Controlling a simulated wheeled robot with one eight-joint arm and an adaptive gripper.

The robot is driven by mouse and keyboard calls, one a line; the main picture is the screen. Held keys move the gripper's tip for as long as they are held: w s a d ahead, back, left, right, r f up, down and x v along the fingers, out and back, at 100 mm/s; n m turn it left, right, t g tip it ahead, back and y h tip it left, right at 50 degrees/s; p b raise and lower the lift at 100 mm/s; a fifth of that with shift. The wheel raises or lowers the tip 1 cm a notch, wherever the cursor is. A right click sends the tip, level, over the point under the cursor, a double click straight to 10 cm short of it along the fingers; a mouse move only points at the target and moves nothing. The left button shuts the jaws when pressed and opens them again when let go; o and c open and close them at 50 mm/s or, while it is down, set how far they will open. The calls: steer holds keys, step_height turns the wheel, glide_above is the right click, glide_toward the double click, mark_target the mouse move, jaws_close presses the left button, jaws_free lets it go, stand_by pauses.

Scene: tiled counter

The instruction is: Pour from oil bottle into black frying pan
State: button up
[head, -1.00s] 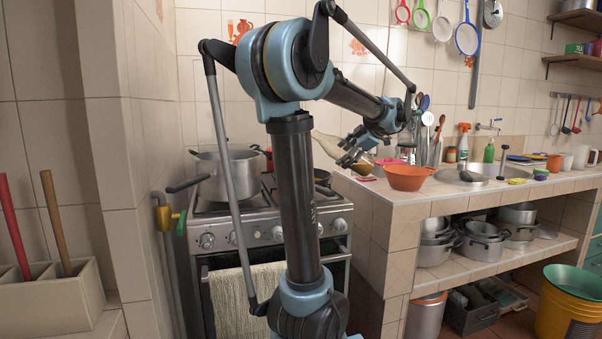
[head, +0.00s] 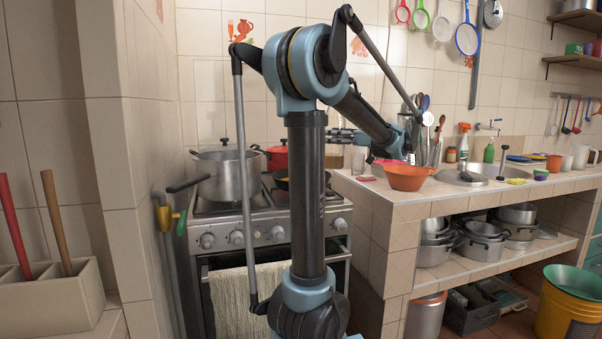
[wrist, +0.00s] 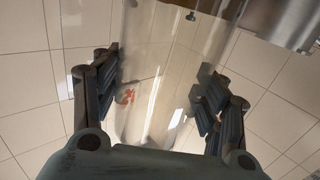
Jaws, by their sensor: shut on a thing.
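My gripper (wrist: 160,105) is shut on a clear glass oil bottle (wrist: 155,75), with fingers on both sides of it in the wrist view. Wall tiles and a red tile mark show through the glass, and I cannot make out an oil level there. In the head view my gripper (head: 347,136) is above the gap between stove and counter, to the right of the pan. My arm partly covers it, and the bottle's tilt is hard to tell. The black frying pan (head: 282,184) sits on the stove's front right, mostly hidden behind my arm, with something yellowish at its inside.
A large grey pot (head: 225,175) stands on the stove's left, with a red pot (head: 277,157) behind the pan. An orange bowl (head: 407,178) stands on the counter's front edge, near utensils (head: 428,125). The tiled wall is close behind.

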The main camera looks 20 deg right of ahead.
steer(key=shift+r, duration=0.1)
steer(key=shift+r, duration=2.45)
